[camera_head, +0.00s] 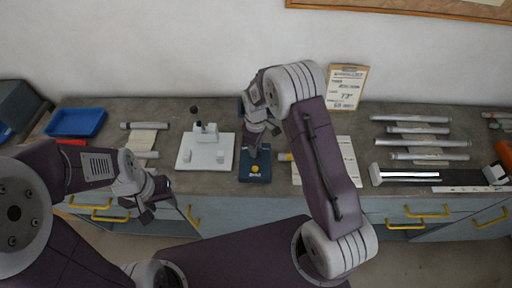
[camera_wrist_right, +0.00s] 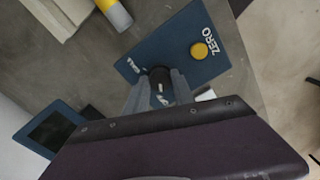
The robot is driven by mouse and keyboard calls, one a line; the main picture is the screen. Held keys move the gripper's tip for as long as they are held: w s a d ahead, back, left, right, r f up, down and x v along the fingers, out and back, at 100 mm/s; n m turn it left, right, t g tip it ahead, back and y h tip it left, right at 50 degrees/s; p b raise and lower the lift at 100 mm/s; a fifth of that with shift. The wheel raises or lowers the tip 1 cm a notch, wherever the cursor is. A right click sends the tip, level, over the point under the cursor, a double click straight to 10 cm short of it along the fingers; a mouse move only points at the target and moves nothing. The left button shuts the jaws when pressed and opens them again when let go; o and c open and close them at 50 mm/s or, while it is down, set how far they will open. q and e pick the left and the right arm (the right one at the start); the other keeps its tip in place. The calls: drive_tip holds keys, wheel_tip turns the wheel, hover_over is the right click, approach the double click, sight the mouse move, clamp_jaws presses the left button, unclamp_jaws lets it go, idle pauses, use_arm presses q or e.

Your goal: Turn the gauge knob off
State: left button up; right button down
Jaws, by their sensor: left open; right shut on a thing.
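The blue gauge box (camera_head: 255,171) lies on the bench under my right gripper (camera_head: 254,152). In the right wrist view the box (camera_wrist_right: 185,45) shows a yellow button (camera_wrist_right: 199,50) beside the word ZERO. The dark round knob (camera_wrist_right: 160,76) is between the fingertips of my right gripper (camera_wrist_right: 158,90). That gripper is shut on the knob, and its fingers cover part of the knob's markings. My left gripper (camera_head: 163,211) is open and empty, in front of the bench's front edge, away from the gauge.
A white plate with a small fixture (camera_head: 205,152) stands left of the gauge. A sheet of paper (camera_head: 345,150) lies right of it, behind my right arm. Several metal tubes (camera_head: 410,130) lie further right. A blue tray (camera_head: 76,122) is at the far left.

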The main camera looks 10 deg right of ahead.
drive_tip(key=shift+w+r, duration=0.1)
drive_tip(key=shift+w, duration=0.05)
idle(0.3)
drive_tip(key=c, duration=1.4)
unclamp_jaws()
drive_tip(key=o, duration=0.3)
drive_tip(key=shift+o, duration=0.2)
drive_tip(key=shift+a, duration=0.1)
wheel_tip(320, 180, up, 9)
drive_tip(key=b, duration=0.1)
drive_tip(key=shift+b, duration=0.4)
